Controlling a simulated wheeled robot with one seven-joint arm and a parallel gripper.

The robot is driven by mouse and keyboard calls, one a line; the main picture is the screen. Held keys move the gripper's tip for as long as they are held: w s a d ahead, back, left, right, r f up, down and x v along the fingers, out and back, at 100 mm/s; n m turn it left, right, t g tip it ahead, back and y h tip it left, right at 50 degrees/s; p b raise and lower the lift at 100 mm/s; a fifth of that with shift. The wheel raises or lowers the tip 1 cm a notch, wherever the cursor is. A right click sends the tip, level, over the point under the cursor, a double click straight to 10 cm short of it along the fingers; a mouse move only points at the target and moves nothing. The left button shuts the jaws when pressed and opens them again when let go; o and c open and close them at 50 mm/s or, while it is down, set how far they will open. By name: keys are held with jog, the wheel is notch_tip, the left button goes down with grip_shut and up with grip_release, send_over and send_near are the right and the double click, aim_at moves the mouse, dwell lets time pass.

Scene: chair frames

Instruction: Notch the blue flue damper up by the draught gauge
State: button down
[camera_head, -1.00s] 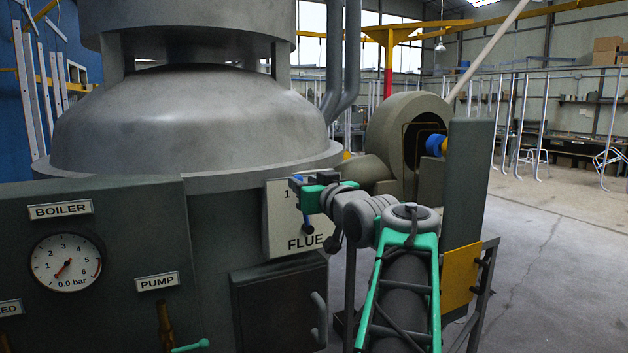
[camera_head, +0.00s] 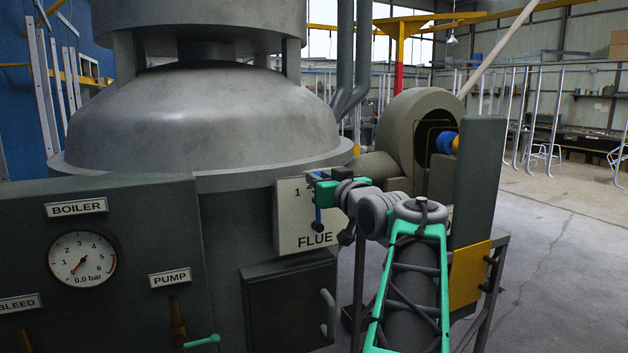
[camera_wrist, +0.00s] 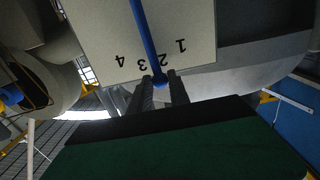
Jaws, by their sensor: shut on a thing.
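The white FLUE plate (camera_head: 290,225) is on the front of the boiler body in the head view, with a blue damper lever (camera_head: 318,212) in front of it. In the wrist view, the plate (camera_wrist: 95,25) appears upside down with numbers 1 to 4. The blue lever (camera_wrist: 145,32) runs down from the top edge to a round blue knob. It lies near the 2 and 3; its exact notch is hard to tell. My gripper (camera_wrist: 162,84) has its two dark fingers around the knob, shut on it. In the head view, my gripper (camera_head: 318,190) partly covers the plate.
The pressure gauge (camera_head: 82,259), at 0.0 bar, is on the panel at left. I see no gauge marked draught. Below the plate is a dark door (camera_head: 290,305) with a handle. A blower housing (camera_head: 405,125) stands at right. Open floor (camera_head: 560,270) lies farther right.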

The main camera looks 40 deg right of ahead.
jog(key=shift+s+d, duration=0.3)
jog(key=shift+d, duration=0.75)
jog(key=shift+s+d+f, duration=0.15)
jog(key=shift+s+d, duration=0.05)
jog(key=shift+d, duration=0.45)
jog(key=c, duration=1.1)
grip_release()
jog(key=shift+c, duration=0.2)
